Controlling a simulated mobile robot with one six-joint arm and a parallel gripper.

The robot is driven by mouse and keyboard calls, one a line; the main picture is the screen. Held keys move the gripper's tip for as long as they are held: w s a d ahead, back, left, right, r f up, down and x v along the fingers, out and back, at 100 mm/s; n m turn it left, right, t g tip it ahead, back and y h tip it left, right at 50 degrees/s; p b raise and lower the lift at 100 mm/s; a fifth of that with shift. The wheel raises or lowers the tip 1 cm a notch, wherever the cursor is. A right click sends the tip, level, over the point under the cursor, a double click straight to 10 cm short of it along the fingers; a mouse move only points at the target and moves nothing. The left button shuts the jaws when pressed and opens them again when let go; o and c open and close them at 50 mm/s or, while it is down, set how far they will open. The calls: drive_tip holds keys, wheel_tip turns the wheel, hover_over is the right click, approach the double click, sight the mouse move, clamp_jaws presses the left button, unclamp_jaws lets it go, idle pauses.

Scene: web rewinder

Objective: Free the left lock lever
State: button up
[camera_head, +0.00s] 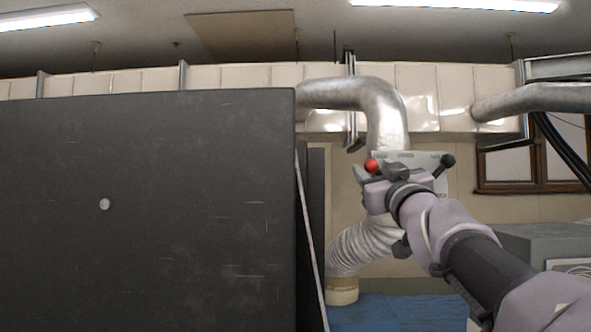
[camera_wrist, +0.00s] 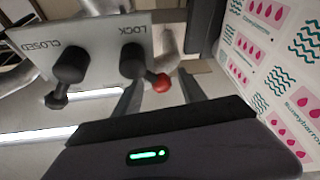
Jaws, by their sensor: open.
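The lock lever with a red ball knob (camera_wrist: 161,83) sits on a grey plate (camera_wrist: 105,42) at the word LOCK, which appears upside down in the wrist view. Its knob (camera_head: 372,165) also shows at the left of the plate in the head view. A second lever with a black knob (camera_wrist: 57,100) sits by the word CLOSED. My gripper (camera_wrist: 160,94) is open, with its two fingers to either side of the red knob in the picture. I cannot tell whether the fingertips reach past the knob. In the head view my wrist hides part of the plate.
A large dark panel (camera_head: 150,210) fills the left of the head view. A silver duct (camera_head: 385,110) runs behind the plate, with a ribbed hose (camera_head: 365,245) below. Printed web (camera_wrist: 270,60) with pink drops stands close at the right of the wrist view.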

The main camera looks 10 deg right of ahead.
drive_tip(key=shift+d, duration=0.1)
clamp_jaws()
drive_tip(key=m+b, duration=0.1)
drive_tip(key=m+h+b, duration=0.1)
drive_tip(key=shift+d+f+m+b, duration=0.1)
drive_tip(key=shift+d+m+b, duration=0.1)
drive_tip(key=shift+m+b, duration=0.15)
drive_tip(key=shift+d+r+m+h, duration=0.25)
drive_tip(key=shift+m+h, duration=0.35)
drive_tip(key=shift+m, duration=0.35)
drive_tip(key=shift+c, duration=1.4)
unclamp_jaws()
drive_tip(key=shift+o, duration=1.4)
drive_tip(key=shift+a, duration=0.15)
drive_tip(key=shift+w+r, duration=0.1)
